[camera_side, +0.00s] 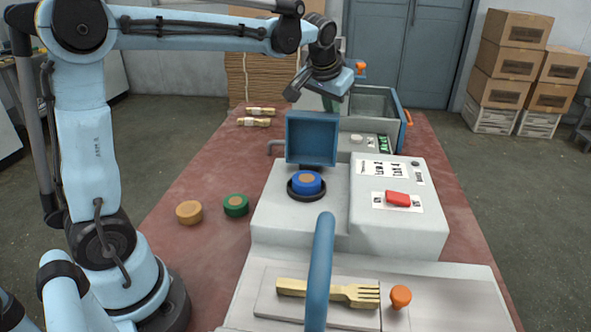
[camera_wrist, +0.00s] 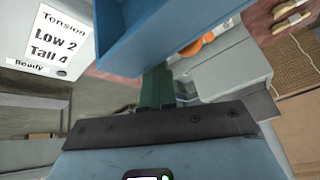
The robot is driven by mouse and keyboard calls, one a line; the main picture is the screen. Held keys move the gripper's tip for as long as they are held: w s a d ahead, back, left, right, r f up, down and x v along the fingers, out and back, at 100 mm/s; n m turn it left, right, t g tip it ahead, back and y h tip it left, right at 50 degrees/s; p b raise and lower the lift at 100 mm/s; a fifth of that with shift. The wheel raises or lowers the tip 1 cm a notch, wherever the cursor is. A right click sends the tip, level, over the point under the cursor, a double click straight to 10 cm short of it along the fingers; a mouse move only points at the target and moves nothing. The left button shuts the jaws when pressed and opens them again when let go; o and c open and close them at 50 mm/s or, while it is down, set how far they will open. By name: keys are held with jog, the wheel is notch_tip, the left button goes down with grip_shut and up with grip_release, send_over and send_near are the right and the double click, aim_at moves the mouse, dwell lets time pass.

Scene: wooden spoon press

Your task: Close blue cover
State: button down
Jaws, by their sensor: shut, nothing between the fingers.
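The blue cover (camera_side: 311,138) stands raised and upright on the machine, behind a blue round button (camera_side: 306,182) with a tan centre in a black ring. The button is uncovered. My gripper (camera_side: 328,104) is just above and behind the cover's top edge, with its green fingers partly hidden by the cover. In the wrist view, the shut fingers (camera_wrist: 157,78) are empty and close to the blue cover (camera_wrist: 165,28), which fills the top of the picture. I cannot tell whether they touch it.
A red switch (camera_side: 397,199) sits right of the button. A blue lever (camera_side: 319,270) rises in front, near a wooden fork (camera_side: 330,291) and an orange knob (camera_side: 401,296). An open grey bin (camera_side: 375,103) stands behind. Two round pieces lie on the table at left.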

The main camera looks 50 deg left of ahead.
jog(key=s+d+f+g+h, duration=0.2)
jog(key=s+d+f+g, duration=0.1)
jog(key=s+d, duration=0.3)
jog(key=w+v, duration=0.1)
jog(key=v, duration=0.5)
jog(key=shift+a+r, duration=0.3)
jog(key=shift+r, duration=0.2)
jog(key=shift+s, duration=0.1)
dwell(1.3)
jog(key=shift+s+d+x, duration=0.1)
jog(key=shift+s+x, duration=0.1)
jog(key=shift+x, duration=0.95)
jog(key=shift+s+d+x, duration=0.1)
jog(key=shift+s+x, duration=0.15)
jog(key=shift+x, duration=0.9)
jog(key=shift+s+d+x, duration=0.1)
jog(key=shift+s+x, duration=0.1)
jog(key=shift+x, duration=0.95)
jog(key=w+v, duration=0.1)
jog(key=v, duration=0.5)
jog(key=s+x, duration=0.1)
jog(key=x, duration=0.5)
jog(key=w+a, duration=0.6)
jog(key=shift+w+a+f, duration=0.15)
jog(key=shift+w+a, duration=0.05)
jog(key=shift+a, duration=0.05)
